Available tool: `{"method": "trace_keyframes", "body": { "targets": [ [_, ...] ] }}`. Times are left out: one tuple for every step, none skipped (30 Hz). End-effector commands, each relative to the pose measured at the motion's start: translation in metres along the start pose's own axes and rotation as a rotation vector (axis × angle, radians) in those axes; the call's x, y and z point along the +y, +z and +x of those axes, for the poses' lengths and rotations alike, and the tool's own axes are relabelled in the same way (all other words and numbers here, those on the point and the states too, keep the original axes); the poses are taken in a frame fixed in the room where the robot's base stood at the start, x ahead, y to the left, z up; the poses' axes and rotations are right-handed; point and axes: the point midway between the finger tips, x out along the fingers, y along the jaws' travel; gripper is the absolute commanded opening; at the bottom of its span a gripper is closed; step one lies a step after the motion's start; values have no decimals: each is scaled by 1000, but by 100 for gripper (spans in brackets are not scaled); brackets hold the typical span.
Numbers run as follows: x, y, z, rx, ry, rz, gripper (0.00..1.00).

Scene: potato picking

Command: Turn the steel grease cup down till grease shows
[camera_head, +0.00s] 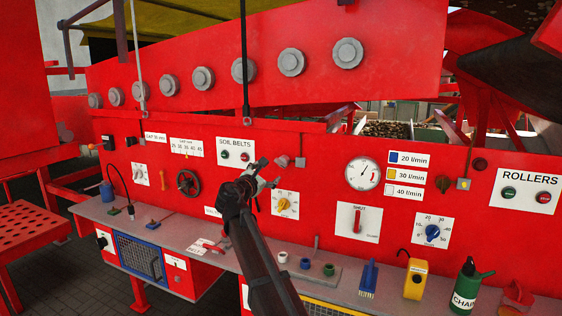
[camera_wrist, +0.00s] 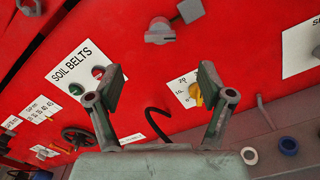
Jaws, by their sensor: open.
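A grey, rounded fitting with a wing-like bar (camera_wrist: 160,32), which looks like the steel grease cup, is on the red panel at the top of the wrist view. In the head view it shows as a small pinkish-grey piece (camera_head: 282,161), just right of my gripper (camera_head: 266,174). In the wrist view my gripper (camera_wrist: 160,86) is open, with nothing between its fingers. The fitting lies beyond the fingertips, apart from them. I cannot make out any grease on it.
A small square grey plate (camera_wrist: 190,10) sits beside the fitting. A yellow dial (camera_head: 285,204) is below it, and the SOIL BELTS buttons (camera_head: 235,152) are to the left. A grey shelf (camera_head: 345,279) below carries coloured cups, a brush (camera_head: 368,279) and a green can (camera_head: 467,287).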

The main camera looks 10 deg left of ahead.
Motion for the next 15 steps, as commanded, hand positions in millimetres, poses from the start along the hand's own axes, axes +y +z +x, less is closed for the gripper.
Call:
{"method": "trace_keyframes", "body": {
  "targets": [
    [3,3,13,0,-1,0,80],
    [3,3,20,0,-2,0,80],
    [3,2,28,0,-3,0,80],
    [3,2,33,0,-2,0,80],
    [3,2,39,0,-2,0,80],
    [3,2,47,0,-2,0,80],
    [3,3,53,0,-2,0,80],
    [3,3,60,0,-2,0,80],
    [3,3,67,0,-2,1,80],
    [3,2,73,1,-1,1,80],
    [3,2,78,1,-1,1,80],
    [3,2,86,1,-2,1,80],
    [2,2,91,0,-2,1,80],
    [2,2,96,0,-2,1,80],
    [2,2,102,0,-1,1,80]
  ]
}}
